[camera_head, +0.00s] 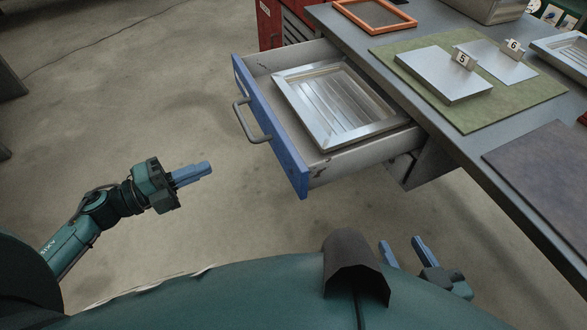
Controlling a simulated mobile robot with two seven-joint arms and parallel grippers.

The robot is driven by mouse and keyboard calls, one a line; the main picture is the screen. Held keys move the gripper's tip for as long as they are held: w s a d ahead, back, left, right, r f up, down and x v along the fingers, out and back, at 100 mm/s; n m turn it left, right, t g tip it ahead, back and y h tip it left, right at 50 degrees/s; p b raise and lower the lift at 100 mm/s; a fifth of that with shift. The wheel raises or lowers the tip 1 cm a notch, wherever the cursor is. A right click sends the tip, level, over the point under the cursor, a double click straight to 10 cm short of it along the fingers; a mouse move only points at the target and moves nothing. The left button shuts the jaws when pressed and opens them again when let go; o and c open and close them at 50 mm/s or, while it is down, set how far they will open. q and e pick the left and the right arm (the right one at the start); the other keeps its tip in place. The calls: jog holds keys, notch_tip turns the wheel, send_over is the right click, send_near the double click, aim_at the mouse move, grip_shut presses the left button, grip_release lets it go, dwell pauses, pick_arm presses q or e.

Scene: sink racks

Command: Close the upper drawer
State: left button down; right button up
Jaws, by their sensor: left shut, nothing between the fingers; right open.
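The upper drawer (268,118) is pulled well out from under the counter. Its front is blue with a grey bar handle (247,122) facing left. A silver metal tray (335,103) lies inside the drawer. My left gripper (208,169) is shut and empty, pointing right, apart from the drawer, to the left of and below its handle in the picture. My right gripper (401,246) is open and empty at the bottom right, below the drawer and the counter edge. Part of the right arm is hidden by my body.
The grey counter (452,150) holds a green mat (520,98) with metal plates marked 5 (440,75) and 6 (495,58). An orange-framed tray (374,15) and a dark mat (545,165) also lie there. A red cabinet (270,24) stands behind the drawer. The floor at left is clear.

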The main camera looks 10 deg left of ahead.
pick_arm(q)
jog(key=m+g, duration=0.1)
send_near(277, 146)
jog(key=x, duration=0.7)
pick_arm(e)
jog(key=shift+s+d, duration=0.1)
